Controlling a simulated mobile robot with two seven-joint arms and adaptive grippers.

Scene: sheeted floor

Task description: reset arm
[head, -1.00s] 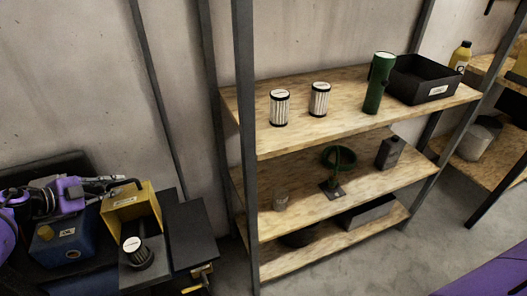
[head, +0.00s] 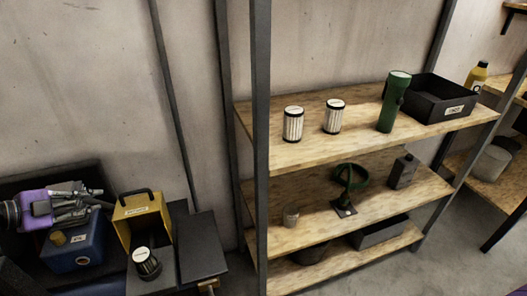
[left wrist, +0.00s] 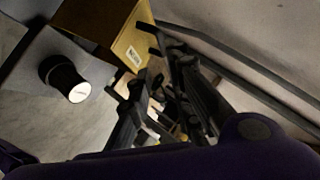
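My left gripper (head: 82,203) is at the far left of the head view, above a blue canister with a yellow cap (head: 74,246). In the left wrist view its two dark fingers (left wrist: 160,70) stand apart with nothing held between them. A yellow box with a black handle (head: 128,208) stands just to the right of the gripper; it also shows in the left wrist view (left wrist: 132,45). A dark cylinder with a white top (head: 147,265) stands in front of the box. My right gripper is out of view.
A wooden shelf unit (head: 300,152) stands to the right. Its top holds two white filters (head: 293,124) (head: 333,117), a green flashlight (head: 392,104) and a black bin (head: 437,100). A bare black surface (head: 201,245) lies between the yellow box and the shelf.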

